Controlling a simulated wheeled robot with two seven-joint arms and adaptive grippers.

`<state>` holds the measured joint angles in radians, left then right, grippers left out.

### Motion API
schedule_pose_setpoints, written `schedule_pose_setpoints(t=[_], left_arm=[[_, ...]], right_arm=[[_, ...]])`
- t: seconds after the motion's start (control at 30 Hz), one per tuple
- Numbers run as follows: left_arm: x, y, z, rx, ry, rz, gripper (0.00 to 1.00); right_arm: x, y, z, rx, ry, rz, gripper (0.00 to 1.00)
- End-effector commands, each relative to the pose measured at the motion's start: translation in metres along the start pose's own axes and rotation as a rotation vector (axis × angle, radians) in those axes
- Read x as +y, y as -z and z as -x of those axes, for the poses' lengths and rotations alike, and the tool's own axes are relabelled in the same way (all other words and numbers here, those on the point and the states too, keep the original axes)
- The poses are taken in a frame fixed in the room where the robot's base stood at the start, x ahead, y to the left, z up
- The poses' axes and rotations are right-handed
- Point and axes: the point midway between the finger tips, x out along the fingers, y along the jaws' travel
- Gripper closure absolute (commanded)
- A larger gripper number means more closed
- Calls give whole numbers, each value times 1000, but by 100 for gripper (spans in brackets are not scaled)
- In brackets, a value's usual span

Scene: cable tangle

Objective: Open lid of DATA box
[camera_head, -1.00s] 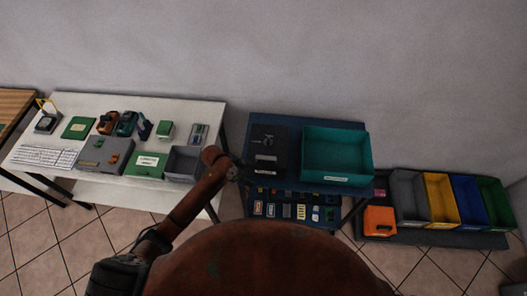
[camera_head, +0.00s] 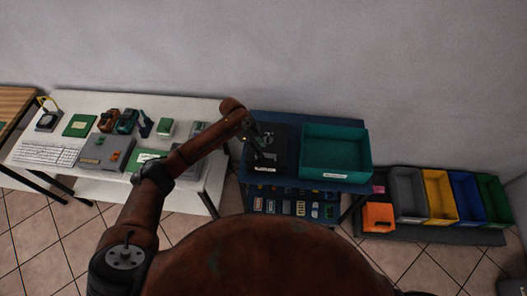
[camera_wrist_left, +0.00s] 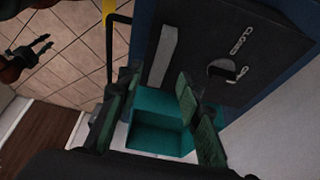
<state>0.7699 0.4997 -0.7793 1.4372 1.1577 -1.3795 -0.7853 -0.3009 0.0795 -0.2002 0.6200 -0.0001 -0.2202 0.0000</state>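The black box (camera_head: 283,139) stands on the blue table, left of the teal bin. A pale label strip is on its front edge; I cannot read any DATA lettering. In the left wrist view the black box (camera_wrist_left: 225,45) shows a round dark knob, small metal fittings and the pale strip; its top looks closed. My left gripper (camera_head: 263,150) is over the left part of the box, partly hiding it.
The teal bin (camera_head: 337,133) stands close to the right of the black box. The white table (camera_head: 80,105) at the left holds a keyboard, boxes and tools. Grey, yellow, blue and green bins and an orange box (camera_head: 377,217) stand low at the right.

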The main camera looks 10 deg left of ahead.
Motion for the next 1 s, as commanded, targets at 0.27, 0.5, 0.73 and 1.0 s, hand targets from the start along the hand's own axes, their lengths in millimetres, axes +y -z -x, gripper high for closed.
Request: schedule_pose_setpoints(t=[0.27,0.5,0.73,1.0], left_arm=[[0,0,-32,0,0,1,67],[0,0,-36,0,2,0,67],[0,0,-36,0,1,0,76],[0,0,-35,0,1,0,95]], right_arm=[[0,2,5,2,0,0,74],[0,2,5,3,0,0,74],[0,2,5,2,0,0,74],[0,2,5,2,0,0,74]])
